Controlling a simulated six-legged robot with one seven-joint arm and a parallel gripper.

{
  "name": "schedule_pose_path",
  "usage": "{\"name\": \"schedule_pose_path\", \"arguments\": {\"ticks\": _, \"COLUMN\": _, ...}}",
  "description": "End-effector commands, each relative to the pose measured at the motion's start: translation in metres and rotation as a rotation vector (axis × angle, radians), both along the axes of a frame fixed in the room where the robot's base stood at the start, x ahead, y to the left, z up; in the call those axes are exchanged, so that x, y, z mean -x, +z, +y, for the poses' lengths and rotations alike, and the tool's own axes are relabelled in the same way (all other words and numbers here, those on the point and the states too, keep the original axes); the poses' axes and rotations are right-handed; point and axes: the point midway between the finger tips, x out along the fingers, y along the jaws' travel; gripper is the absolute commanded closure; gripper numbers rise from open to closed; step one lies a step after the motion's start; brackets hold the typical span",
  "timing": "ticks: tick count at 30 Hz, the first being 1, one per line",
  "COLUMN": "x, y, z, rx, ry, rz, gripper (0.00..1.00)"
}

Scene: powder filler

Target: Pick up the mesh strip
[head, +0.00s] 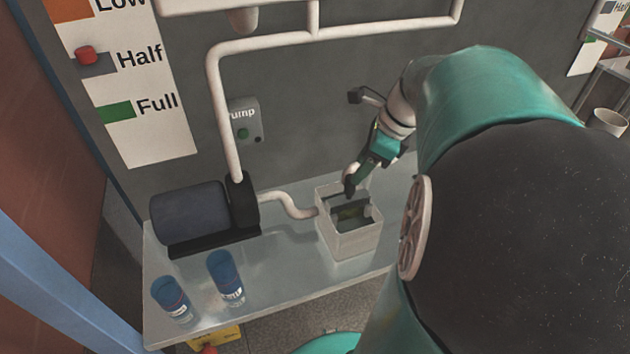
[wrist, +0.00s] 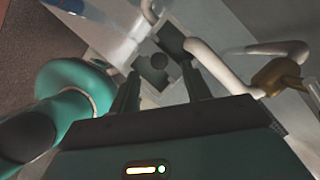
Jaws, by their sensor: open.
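No mesh strip can be made out with certainty. A white open-topped box (head: 349,245) stands on the metal table, with dark and greenish parts inside. A dark band crosses its inside near the back; I cannot tell whether this is the strip. My gripper (head: 350,186) is just above the back of the box, pointing down. In the wrist view my gripper (wrist: 163,90) is open, its two fingers apart. The box (wrist: 179,94) shows beyond and between them, with dark openings and a dark round spot. Nothing is visibly held. The gripper body hides part of the box.
A dark pump motor (head: 195,218) stands left of the box, joined to it by a curved white pipe (head: 288,203). Two blue-topped canisters (head: 226,279) stand at the table's front left. A pump switch box (head: 244,121) is on the wall.

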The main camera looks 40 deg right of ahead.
Motion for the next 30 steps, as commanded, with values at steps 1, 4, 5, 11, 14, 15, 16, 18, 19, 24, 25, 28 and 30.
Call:
{"name": "schedule_pose_path", "arguments": {"ticks": 1, "x": -0.001, "y": -0.003, "z": 0.002, "rx": -0.001, "ry": 0.002, "rz": 0.001, "gripper": 0.52}}
{"name": "schedule_pose_path", "arguments": {"ticks": 4, "x": -0.005, "y": -0.015, "z": 0.005, "rx": -0.002, "ry": 0.001, "rz": 0.002, "gripper": 0.52}}
{"name": "schedule_pose_path", "arguments": {"ticks": 5, "x": -0.007, "y": -0.019, "z": 0.007, "rx": -0.002, "ry": 0.002, "rz": 0.003, "gripper": 0.52}}
{"name": "schedule_pose_path", "arguments": {"ticks": 11, "x": -0.016, "y": -0.044, "z": 0.014, "rx": 0.0, "ry": 0.001, "rz": 0.001, "gripper": 0.52}}
{"name": "schedule_pose_path", "arguments": {"ticks": 14, "x": -0.017, "y": -0.048, "z": 0.015, "rx": 0.001, "ry": 0.002, "rz": 0.0, "gripper": 0.52}}
{"name": "schedule_pose_path", "arguments": {"ticks": 15, "x": -0.017, "y": -0.048, "z": 0.015, "rx": 0.001, "ry": 0.002, "rz": 0.0, "gripper": 0.52}}
{"name": "schedule_pose_path", "arguments": {"ticks": 16, "x": -0.017, "y": -0.048, "z": 0.015, "rx": 0.001, "ry": 0.002, "rz": 0.0, "gripper": 0.52}}
{"name": "schedule_pose_path", "arguments": {"ticks": 18, "x": -0.017, "y": -0.047, "z": 0.015, "rx": 0.001, "ry": 0.002, "rz": 0.0, "gripper": 0.52}}
{"name": "schedule_pose_path", "arguments": {"ticks": 19, "x": -0.017, "y": -0.047, "z": 0.015, "rx": 0.001, "ry": 0.002, "rz": 0.0, "gripper": 0.52}}
{"name": "schedule_pose_path", "arguments": {"ticks": 24, "x": -0.017, "y": -0.047, "z": 0.015, "rx": 0.001, "ry": 0.002, "rz": 0.0, "gripper": 0.83}}
{"name": "schedule_pose_path", "arguments": {"ticks": 25, "x": -0.017, "y": -0.047, "z": 0.015, "rx": 0.001, "ry": 0.002, "rz": 0.0, "gripper": 0.89}}
{"name": "schedule_pose_path", "arguments": {"ticks": 28, "x": -0.017, "y": -0.047, "z": 0.015, "rx": 0.0, "ry": 0.001, "rz": 0.0, "gripper": 1.0}}
{"name": "schedule_pose_path", "arguments": {"ticks": 30, "x": -0.017, "y": -0.047, "z": 0.015, "rx": 0.001, "ry": 0.001, "rz": -0.001, "gripper": 1.0}}
